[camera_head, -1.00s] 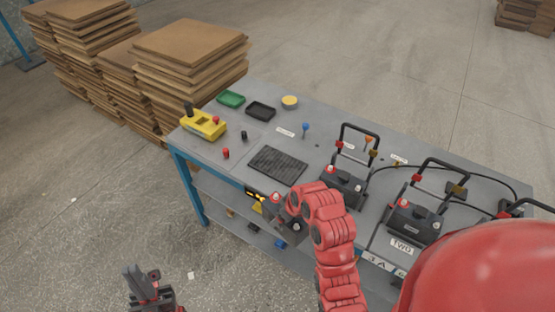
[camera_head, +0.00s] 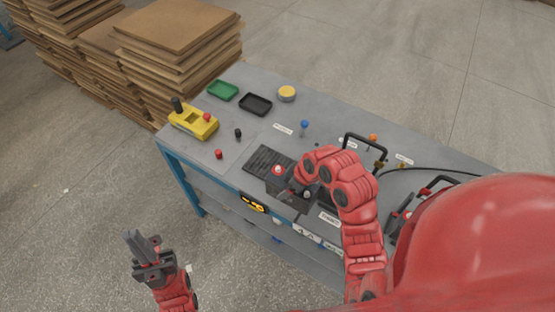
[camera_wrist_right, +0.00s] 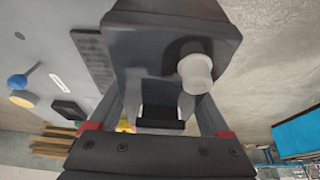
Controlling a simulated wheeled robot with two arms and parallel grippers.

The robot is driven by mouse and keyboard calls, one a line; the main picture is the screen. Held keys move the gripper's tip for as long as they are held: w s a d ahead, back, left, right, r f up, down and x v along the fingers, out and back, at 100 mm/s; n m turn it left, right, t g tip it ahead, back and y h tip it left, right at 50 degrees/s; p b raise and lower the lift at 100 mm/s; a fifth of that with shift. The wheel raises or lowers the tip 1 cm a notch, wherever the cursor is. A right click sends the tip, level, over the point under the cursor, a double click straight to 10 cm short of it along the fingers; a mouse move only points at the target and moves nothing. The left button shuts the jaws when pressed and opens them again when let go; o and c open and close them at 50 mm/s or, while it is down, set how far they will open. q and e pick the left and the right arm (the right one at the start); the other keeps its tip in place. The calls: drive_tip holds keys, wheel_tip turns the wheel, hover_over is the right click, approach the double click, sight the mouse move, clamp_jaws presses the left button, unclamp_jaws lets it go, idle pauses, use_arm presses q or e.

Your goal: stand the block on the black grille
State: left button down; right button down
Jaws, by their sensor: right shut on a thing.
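A dark grey block (camera_head: 291,192) with a red and a pale knob on top is held by my right gripper (camera_head: 304,183) near the front edge of the table. In the right wrist view the block (camera_wrist_right: 170,38) sits between the two fingers, with a pale knob towards the camera. The black grille (camera_head: 262,156), a flat ribbed plate, lies on the table. The block covers its near right part in the head view; the height between them is hard to judge. The grille also shows in the wrist view (camera_wrist_right: 92,55), left of the block. My left gripper (camera_head: 147,249) hangs over the floor, away from the table.
A yellow control box (camera_head: 194,121), a green tray (camera_head: 223,90), a black tray (camera_head: 255,104) and a yellow round tin (camera_head: 287,93) stand behind the grille. A red knob (camera_head: 218,154) and a black knob (camera_head: 238,133) are left of it. Handled units stand at right.

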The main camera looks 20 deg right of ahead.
sight(279, 167)
drive_tip(key=w, duration=1)
drive_tip(key=w+f, duration=0.1)
drive_tip(key=w, duration=0.4)
drive_tip(key=shift+w+p, duration=0.2)
drive_tip(key=shift+p, duration=0.2)
drive_tip(key=shift+w, duration=0.15)
drive_tip(key=shift+w, duration=0.1)
drive_tip(key=shift+p, duration=0.35)
wheel_tip(279, 167, down, 3)
drive_tip(key=shift+r+p, duration=0.15)
drive_tip(key=shift+p, duration=0.75)
drive_tip(key=shift+f, duration=0.4)
